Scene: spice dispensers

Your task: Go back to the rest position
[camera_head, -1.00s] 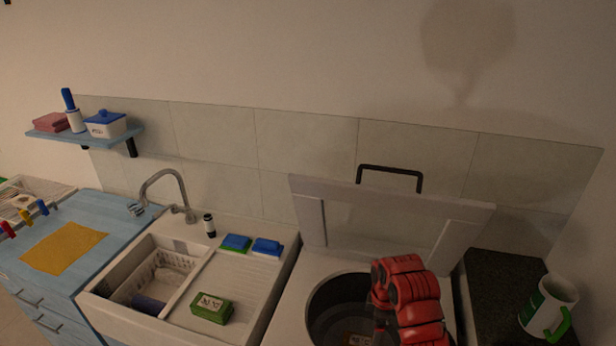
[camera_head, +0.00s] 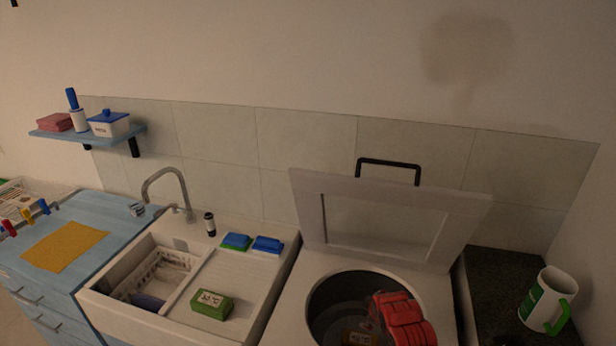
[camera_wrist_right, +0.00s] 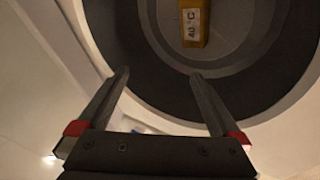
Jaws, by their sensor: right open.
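My right arm (camera_head: 402,322) shows as red links at the bottom of the head view, in front of the round opening of the washer drum (camera_head: 322,290). My right gripper (camera_wrist_right: 160,80) is open and empty in the wrist view, its two dark fingers spread near the rim of the drum. A yellow-orange box (camera_wrist_right: 195,22) with a white label lies inside the drum, beyond the fingertips and apart from them. The box also shows faintly at the bottom of the head view. My left gripper is not in view.
The raised lid (camera_head: 385,215) stands behind the drum. A green-and-white mug (camera_head: 547,300) stands on the dark counter at the right.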

